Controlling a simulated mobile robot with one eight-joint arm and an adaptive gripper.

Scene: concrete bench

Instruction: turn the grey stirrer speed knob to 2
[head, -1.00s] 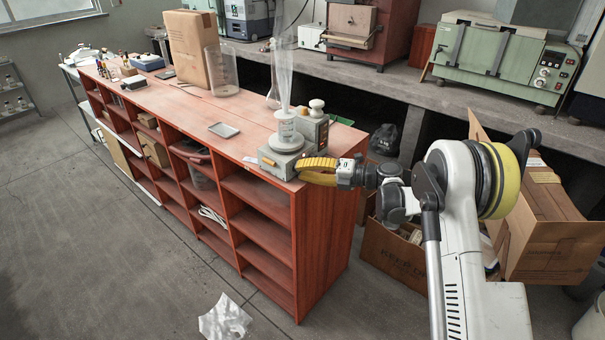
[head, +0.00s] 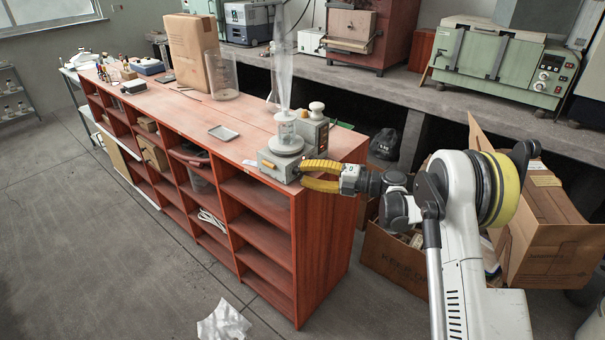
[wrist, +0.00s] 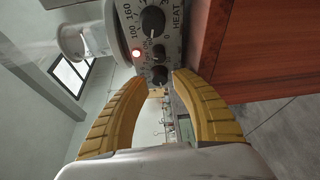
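The hotplate stirrer (head: 272,165) stands at the near right end of the red wooden bench, with a clear glass vessel (head: 286,133) on its round plate. In the wrist view its control panel (wrist: 127,18) appears sideways. It carries a large black knob (wrist: 153,19) by the word HEAT, a smaller dark knob (wrist: 158,52), a dark grey knob (wrist: 160,75) and a lit red lamp (wrist: 136,53). My gripper (wrist: 160,80) has its yellow fingers apart, one tip either side of the dark grey knob, with gaps showing. It also shows beside the stirrer (head: 302,172). The knob's exact setting is unreadable.
A pale plume (head: 282,60) rises above the vessel. A box with a white-topped item (head: 316,110) stands close behind the stirrer. A small grey tray (head: 223,132) lies to the left on the bench (head: 190,115). Cardboard boxes (head: 548,240) stand on the floor at right.

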